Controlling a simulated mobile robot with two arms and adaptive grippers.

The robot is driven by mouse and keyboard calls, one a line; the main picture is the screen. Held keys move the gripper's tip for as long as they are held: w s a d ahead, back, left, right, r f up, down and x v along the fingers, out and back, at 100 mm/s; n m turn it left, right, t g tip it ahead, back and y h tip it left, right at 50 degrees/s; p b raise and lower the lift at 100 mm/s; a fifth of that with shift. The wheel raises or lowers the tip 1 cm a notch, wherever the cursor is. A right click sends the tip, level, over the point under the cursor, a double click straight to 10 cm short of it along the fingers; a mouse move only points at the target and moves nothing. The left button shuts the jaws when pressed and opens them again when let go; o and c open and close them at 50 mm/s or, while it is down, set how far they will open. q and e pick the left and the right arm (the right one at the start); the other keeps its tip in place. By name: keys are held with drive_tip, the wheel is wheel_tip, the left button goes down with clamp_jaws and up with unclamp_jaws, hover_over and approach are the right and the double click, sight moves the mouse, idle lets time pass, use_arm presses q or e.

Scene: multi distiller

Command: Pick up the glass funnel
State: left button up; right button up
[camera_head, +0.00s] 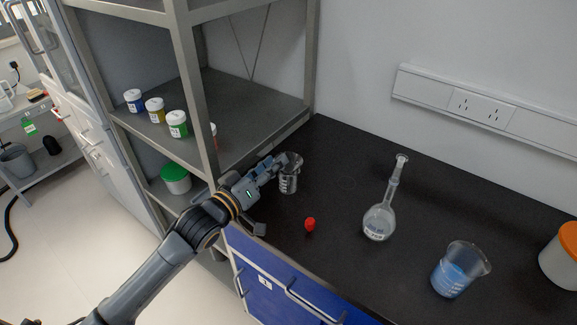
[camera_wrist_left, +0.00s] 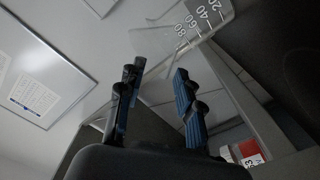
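A small clear glass beaker (camera_head: 289,184) with white markings stands on the black bench. Clear glass shows at its top, but I cannot tell the funnel from the beaker's rim there. My left gripper (camera_head: 278,163) is beside this top, on its left. In the left wrist view my left gripper (camera_wrist_left: 156,82) has its two blue-black fingers apart. Clear glass shows beyond and between the fingertips, and the marked beaker (camera_wrist_left: 203,18) is at the top. I cannot tell whether a finger touches the glass. My right gripper is not in view.
A red object (camera_head: 310,224) lies in front of the beaker. A long-necked flask (camera_head: 379,222) and a beaker of blue liquid (camera_head: 452,279) stand to the right. A metal shelf post (camera_head: 196,90) rises close to my left arm. Bench space between the small beaker and flask is free.

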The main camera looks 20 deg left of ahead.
use_arm(q)
drive_tip(key=shift+x, duration=0.8)
drive_tip(key=shift+w+d, duration=0.1)
drive_tip(key=shift+w, duration=0.15)
drive_tip(key=shift+w+d, duration=0.1)
drive_tip(key=shift+w, duration=0.15)
drive_tip(key=x, duration=0.4)
drive_tip(key=shift+w+d, duration=0.1)
drive_tip(key=shift+w, duration=0.15)
drive_tip(key=shift+w+d, duration=0.1)
drive_tip(key=shift+w, duration=0.15)
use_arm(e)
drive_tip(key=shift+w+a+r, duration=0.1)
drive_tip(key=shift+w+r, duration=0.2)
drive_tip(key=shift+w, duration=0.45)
use_arm(q)
drive_tip(key=shift+c, duration=0.4)
drive_tip(key=shift+f, duration=0.1)
clamp_jaws()
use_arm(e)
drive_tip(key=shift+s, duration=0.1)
